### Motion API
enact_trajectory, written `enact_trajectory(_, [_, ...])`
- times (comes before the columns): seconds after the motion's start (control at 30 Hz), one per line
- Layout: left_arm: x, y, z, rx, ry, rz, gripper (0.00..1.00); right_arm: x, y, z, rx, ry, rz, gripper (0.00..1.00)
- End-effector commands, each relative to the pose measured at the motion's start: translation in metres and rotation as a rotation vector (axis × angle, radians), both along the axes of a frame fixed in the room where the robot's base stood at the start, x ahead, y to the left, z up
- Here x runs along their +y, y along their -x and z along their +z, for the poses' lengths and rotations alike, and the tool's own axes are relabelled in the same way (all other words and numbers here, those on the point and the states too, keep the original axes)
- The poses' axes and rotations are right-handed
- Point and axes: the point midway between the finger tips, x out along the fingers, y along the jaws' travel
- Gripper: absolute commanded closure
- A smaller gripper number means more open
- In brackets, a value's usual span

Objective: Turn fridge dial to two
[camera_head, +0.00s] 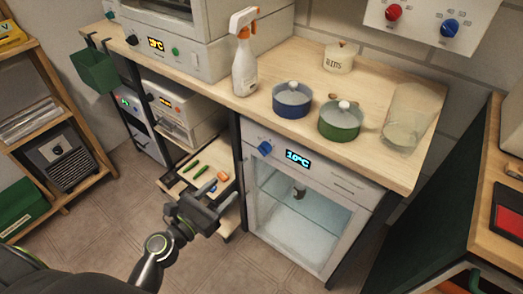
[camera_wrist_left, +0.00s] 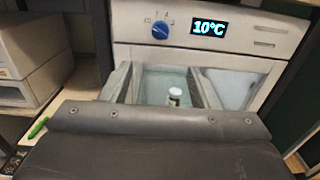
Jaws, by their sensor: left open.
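The small fridge (camera_head: 305,205) stands under the wooden counter, with a glass door. Its display (camera_head: 298,158) reads 10°C; it also shows in the left wrist view (camera_wrist_left: 209,29). The blue fridge dial (camera_head: 265,148) sits left of the display. In the left wrist view the dial (camera_wrist_left: 160,31) has small marks around it, too small to read surely. My left gripper (camera_head: 226,204) is open and empty, in front of and below the dial, apart from it. In the left wrist view its two fingers (camera_wrist_left: 163,88) frame the glass door, below the dial. My right gripper is out of view.
A small jar (camera_head: 299,192) stands inside the fridge. A spray bottle (camera_head: 244,60), blue pot (camera_head: 292,101) and green pot (camera_head: 340,121) stand on the counter (camera_head: 385,165). Another panel with red and blue knobs (camera_head: 394,13) hangs above.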

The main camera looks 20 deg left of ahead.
Motion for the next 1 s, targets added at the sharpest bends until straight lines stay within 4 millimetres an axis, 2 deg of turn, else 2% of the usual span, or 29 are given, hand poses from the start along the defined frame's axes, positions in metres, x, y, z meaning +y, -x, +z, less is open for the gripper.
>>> enact_trajectory(0.17, [-0.007,-0.02,0.004,-0.003,0.005,0.0,0.45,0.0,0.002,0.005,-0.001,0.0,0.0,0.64])
enact_trajectory(0.7, [-0.045,-0.122,0.001,-0.002,0.001,0.0,0.45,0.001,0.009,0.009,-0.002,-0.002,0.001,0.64])
enact_trajectory(1.0, [-0.057,-0.157,0.0,0.0,-0.001,0.001,0.45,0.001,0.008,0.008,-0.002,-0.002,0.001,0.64])
